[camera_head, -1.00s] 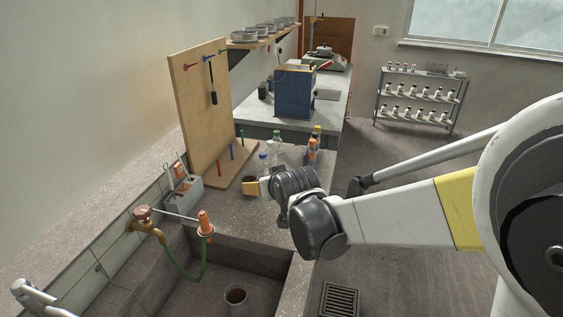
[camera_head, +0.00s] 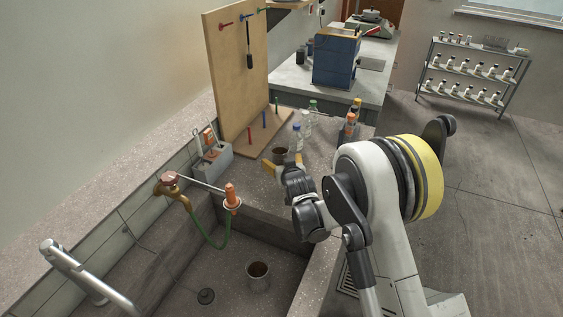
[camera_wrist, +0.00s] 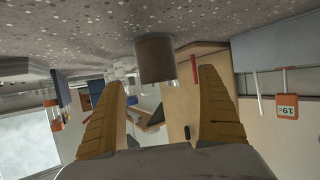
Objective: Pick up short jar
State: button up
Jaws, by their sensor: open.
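A short jar (camera_head: 281,152) with dark brown contents stands on the counter behind the sink, just beyond my gripper. In the wrist view, which is upside down, the short jar (camera_wrist: 154,59) shows with a brown part and a clear glass part. It lies ahead of the gap between the fingers. My gripper (camera_head: 283,165) has yellow fingers and points at the jar, low over the counter. In the wrist view my gripper (camera_wrist: 163,78) is open and empty, its fingertips wide apart on either side of the jar's line. I cannot tell the exact distance left between them.
Several bottles (camera_head: 304,125) stand just behind the jar. A wooden pegboard stand (camera_head: 238,80) and a grey block holder (camera_head: 212,160) are to the left. The sink (camera_head: 215,270) in front holds another cup-like container (camera_head: 258,277). A brass tap (camera_head: 172,187) is at its left.

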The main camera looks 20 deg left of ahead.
aim_at(278, 151)
jog(key=b+x, duration=0.1)
jog(key=x, duration=0.1)
jog(key=b+x, duration=0.1)
jog(key=x, duration=0.2)
jog(key=shift+w+r, duration=0.1)
jog(key=shift+w, duration=0.3)
jog(key=shift+r, duration=0.1)
jog(key=c, duration=1.4)
